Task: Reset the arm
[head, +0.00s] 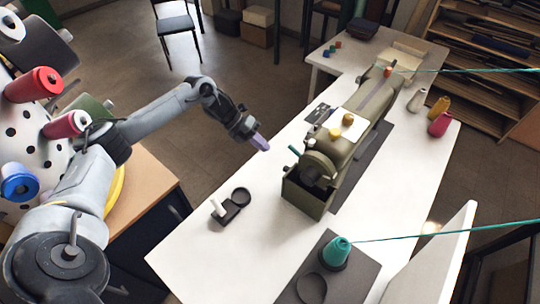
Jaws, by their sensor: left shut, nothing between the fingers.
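My left arm comes in from the left and reaches over the white table (190,257). My left gripper (262,145) is at its end, held above the table's left edge, left of the green machine (345,150). Its fingers are purplish, closed together, and hold nothing visible. My right gripper does not show in the head view.
A teal thread cone (337,250) stands on a dark mat (350,282) at the front, with thread running right. A small black holder (228,213) sits near the left edge. Several spools (440,124) stand at the right. A white panel (440,262) rises at front right.

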